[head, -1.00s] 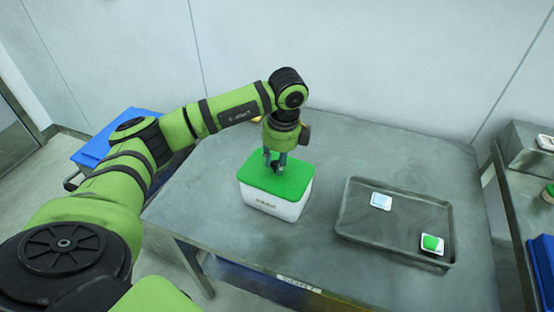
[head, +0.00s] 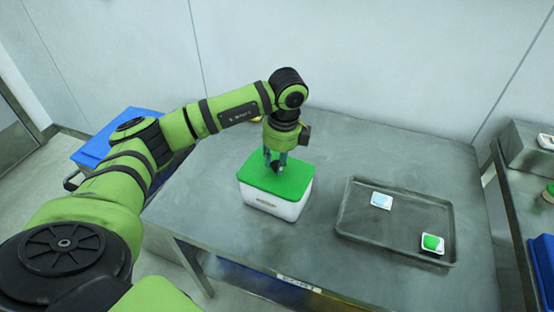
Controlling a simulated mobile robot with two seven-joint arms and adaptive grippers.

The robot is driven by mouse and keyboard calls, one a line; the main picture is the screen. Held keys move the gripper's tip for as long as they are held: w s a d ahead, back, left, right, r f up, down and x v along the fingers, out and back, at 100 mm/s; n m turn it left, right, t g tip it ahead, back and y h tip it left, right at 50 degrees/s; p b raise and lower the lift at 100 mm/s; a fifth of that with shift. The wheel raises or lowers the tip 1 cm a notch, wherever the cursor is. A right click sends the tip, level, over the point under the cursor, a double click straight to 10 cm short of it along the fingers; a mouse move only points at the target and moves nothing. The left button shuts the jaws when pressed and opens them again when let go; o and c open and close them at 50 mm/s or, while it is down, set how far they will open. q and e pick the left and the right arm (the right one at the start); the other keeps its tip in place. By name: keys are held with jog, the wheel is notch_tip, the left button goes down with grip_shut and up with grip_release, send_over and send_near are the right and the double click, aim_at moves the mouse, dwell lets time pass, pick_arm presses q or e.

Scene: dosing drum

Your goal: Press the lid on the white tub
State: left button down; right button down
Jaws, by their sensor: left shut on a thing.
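The white tub (head: 270,205) stands upright on the grey metal table. The green lid (head: 292,183) lies over its top and looks level; I cannot tell whether it is pressed fully down. My left gripper (head: 277,170) points straight down at the middle of the lid, with its fingertips at the lid's top. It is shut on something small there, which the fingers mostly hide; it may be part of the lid. My right gripper is not in view.
A dark metal tray (head: 395,243) lies to the right on the table (head: 330,150), holding a pale blue-and-white item (head: 381,201) and a green-and-white item (head: 432,243). Blue crates (head: 105,140) stand left of the table. The table between tub and tray is clear.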

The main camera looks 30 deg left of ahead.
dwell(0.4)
pick_arm(q)
jog(key=c, duration=0.9)
grip_release()
jog(key=o, duration=0.5)
jog(key=shift+r, duration=0.1)
jog(key=shift+r+p, duration=2.4)
jog(key=shift+r, duration=1.05)
